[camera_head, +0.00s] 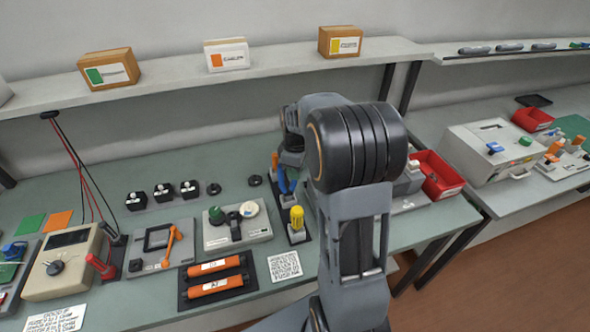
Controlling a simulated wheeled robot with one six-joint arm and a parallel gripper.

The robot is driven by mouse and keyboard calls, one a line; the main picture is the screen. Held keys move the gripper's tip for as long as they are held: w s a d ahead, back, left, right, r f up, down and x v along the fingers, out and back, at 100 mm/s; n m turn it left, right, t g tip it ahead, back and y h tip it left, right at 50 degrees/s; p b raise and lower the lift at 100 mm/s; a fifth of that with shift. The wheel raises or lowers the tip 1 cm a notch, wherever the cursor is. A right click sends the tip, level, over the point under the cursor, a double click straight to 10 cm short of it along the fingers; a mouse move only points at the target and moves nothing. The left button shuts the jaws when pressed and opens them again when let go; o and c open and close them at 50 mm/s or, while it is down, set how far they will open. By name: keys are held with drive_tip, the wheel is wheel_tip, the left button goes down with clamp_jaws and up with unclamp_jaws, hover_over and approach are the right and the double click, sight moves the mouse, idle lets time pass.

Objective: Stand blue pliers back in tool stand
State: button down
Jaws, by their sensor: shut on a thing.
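The tool stand (296,236) is a narrow dark strip on the bench, left of my forearm. A yellow-handled tool (297,217) stands upright at its near end, and an orange-handled tool (275,160) shows at its far end. The blue pliers (283,181) are between them, at the stand, just below my wrist. My gripper (288,172) is shut on the blue pliers, with its fingers mostly hidden by my own arm. I cannot tell whether the pliers' lower end is inside a holder or above it.
A grey fixture (236,227) and a tray with orange cartridges (215,282) lie left of the stand. A paper note (285,266) lies in front. A red bin (436,176) is on the right. A shelf (230,78) with boxes runs above the back.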

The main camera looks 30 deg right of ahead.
drive_tip(key=shift+f+b, duration=0.4)
drive_tip(key=shift+f, duration=0.25)
idle(0.3)
drive_tip(key=c, duration=0.9)
unclamp_jaws()
drive_tip(key=shift+c, duration=0.2)
wheel_tip(320, 180, up, 14)
drive_tip(key=shift+f, duration=0.1)
